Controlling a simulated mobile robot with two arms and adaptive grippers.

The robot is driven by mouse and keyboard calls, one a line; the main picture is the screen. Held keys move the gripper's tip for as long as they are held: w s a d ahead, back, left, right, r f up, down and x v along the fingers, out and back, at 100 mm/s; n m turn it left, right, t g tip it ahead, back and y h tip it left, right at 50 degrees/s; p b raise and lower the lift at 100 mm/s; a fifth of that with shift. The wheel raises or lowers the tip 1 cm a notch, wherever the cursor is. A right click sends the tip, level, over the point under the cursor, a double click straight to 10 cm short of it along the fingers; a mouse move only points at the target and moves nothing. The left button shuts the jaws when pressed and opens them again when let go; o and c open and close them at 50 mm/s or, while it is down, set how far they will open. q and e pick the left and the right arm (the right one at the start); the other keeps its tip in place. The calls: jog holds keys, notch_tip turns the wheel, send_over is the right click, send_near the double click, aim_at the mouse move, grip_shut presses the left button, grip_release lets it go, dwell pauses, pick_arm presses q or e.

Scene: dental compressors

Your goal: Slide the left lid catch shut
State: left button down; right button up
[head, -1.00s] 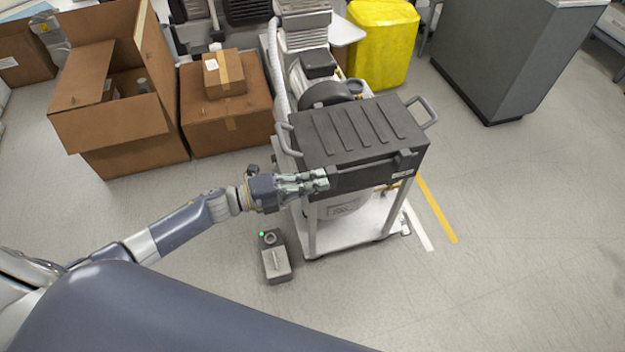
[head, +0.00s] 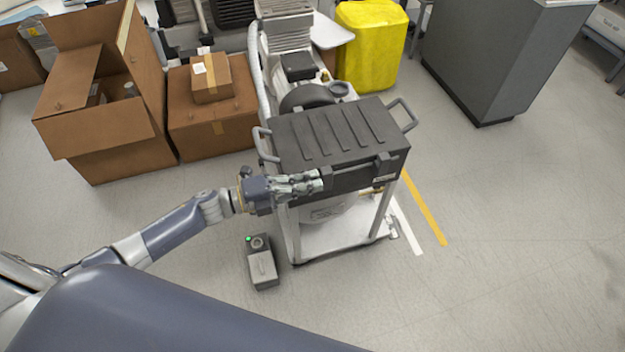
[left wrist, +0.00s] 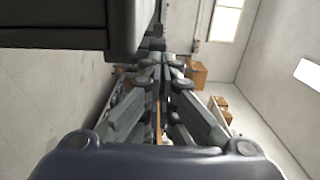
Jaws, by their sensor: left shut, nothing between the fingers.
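The dark grey lidded case (head: 335,140) sits on top of the wheeled compressor frame. Its left lid catch (head: 325,174) is a small dark piece on the front edge, partly hidden by my fingertips. The right catch (head: 383,161) shows further right on the same edge. My left gripper (head: 319,186) is shut and empty, with its fingertips at the front edge beside the left catch; I cannot tell if they touch. In the left wrist view the shut fingers (left wrist: 160,68) point along the dark case side (left wrist: 60,25). My right gripper is out of view.
The case has a grey handle (head: 264,146) at its left end, near my left arm. A small grey device with a green light (head: 261,264) stands on the floor below. Cardboard boxes (head: 212,110) stand behind left. The floor at right is clear.

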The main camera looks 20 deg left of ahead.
pick_arm(q)
jog(key=v, duration=1.1)
jog(key=shift+a, duration=0.15)
jog(key=shift+f, duration=0.15)
jog(key=w+a+f+n+t+y+p, duration=0.1)
jog(key=a+f+n+t+y, duration=0.2)
jog(key=f+n, duration=0.4)
jog(key=a+f+n+y, duration=0.4)
jog(key=f+y, duration=0.1)
jog(key=f, duration=0.3)
jog(key=s+a+f+n+g+y, duration=0.2)
jog(key=s+f+n+y, duration=0.3)
jog(key=f, duration=0.7)
jog(key=s+d+f+n+g+y+p, duration=0.25)
jog(key=s+f+n+g, duration=0.35)
jog(key=s+f, duration=0.75)
jog(key=s+d+f+n+g, duration=0.1)
jog(key=s+d+n+g, duration=0.1)
jog(key=s, duration=0.7)
jog(key=s+d+f+n+g, duration=0.2)
jog(key=s+d, duration=0.3)
jog(key=s, duration=0.4)
jog(key=shift+d+f+n, duration=0.2)
jog(key=shift+f+n, duration=0.1)
jog(key=shift+n, duration=0.1)
jog(key=shift+s+h, duration=0.1)
jog(key=shift+h, duration=0.15)
